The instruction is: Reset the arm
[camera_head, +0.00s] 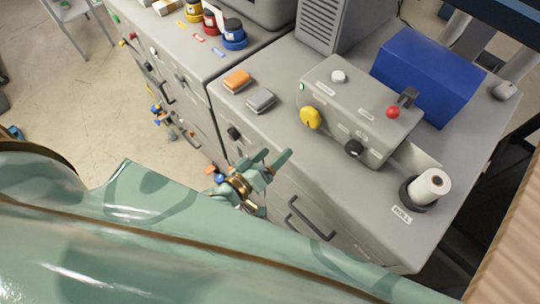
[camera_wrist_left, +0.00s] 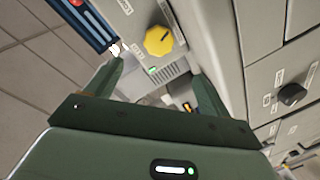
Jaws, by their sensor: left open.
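My left gripper (camera_head: 277,156) is in front of the grey cabinet, beside its front face and below the worktop edge. Its two green fingers are apart, with nothing between them. In the left wrist view the open fingers (camera_wrist_left: 163,82) frame the grey machine side, with a yellow knob (camera_wrist_left: 159,40) beyond them. The green shell of my own body covers the lower part of the head view. My right gripper does not show.
A dark drawer handle (camera_head: 310,220) sticks out near the gripper. Open floor (camera_head: 75,105) lies left.

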